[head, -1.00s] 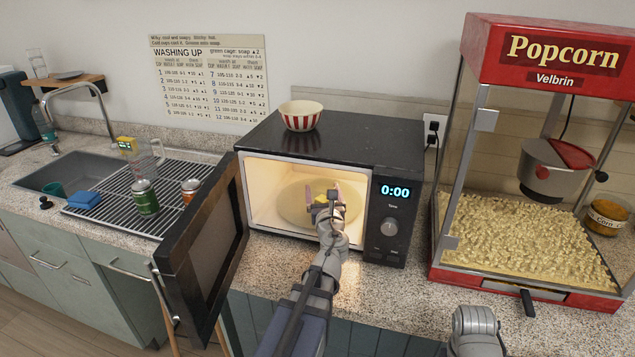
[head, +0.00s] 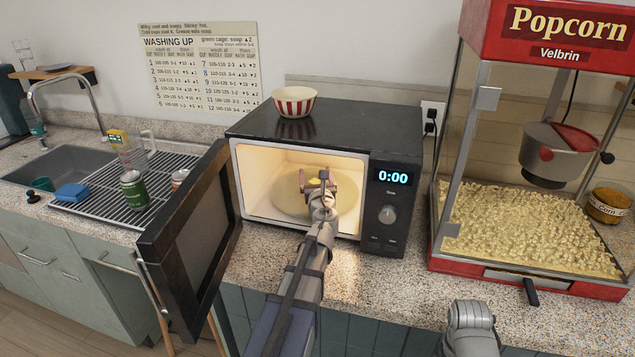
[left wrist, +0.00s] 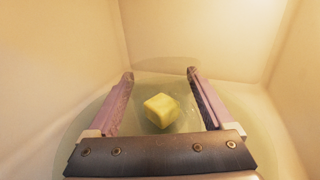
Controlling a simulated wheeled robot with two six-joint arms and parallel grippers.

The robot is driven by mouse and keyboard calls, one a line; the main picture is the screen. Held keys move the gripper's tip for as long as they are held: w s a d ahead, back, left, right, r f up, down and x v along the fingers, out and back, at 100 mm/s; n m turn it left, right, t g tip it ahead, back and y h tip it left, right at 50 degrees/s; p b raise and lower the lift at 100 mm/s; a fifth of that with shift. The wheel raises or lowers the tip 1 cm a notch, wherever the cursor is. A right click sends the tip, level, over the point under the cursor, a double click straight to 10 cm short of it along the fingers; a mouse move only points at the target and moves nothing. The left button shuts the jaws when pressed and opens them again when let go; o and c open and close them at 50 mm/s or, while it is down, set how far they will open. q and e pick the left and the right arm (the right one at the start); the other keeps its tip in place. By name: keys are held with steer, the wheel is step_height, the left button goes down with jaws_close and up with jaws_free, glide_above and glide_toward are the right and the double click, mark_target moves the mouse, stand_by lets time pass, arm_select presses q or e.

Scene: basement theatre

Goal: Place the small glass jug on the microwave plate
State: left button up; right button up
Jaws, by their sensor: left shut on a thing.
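My left gripper (head: 317,184) reaches through the open door into the lit microwave (head: 340,130). In the left wrist view its two fingers (left wrist: 161,85) stand apart, shut on a clear, faint glass vessel, which I take for the small glass jug (left wrist: 180,88). A yellow block (left wrist: 161,110) shows in it; it is a small yellow patch in the head view. The pale round microwave plate (head: 288,203) lies under the gripper, and its edge shows in the left wrist view (left wrist: 268,112). I cannot tell whether the jug touches the plate.
The open microwave door (head: 192,240) stands left of my arm. A striped bowl (head: 294,101) sits on the microwave. A larger clear jug (head: 133,153) and cans stand on the drying rack (head: 98,208) by the sink. The popcorn machine (head: 530,220) is at right.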

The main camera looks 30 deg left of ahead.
arm_select(q)
steer(key=shift+a, duration=0.2)
steer(key=shift+d+f, duration=0.1)
steer(key=shift+f, duration=0.05)
steer(key=o, duration=1.3)
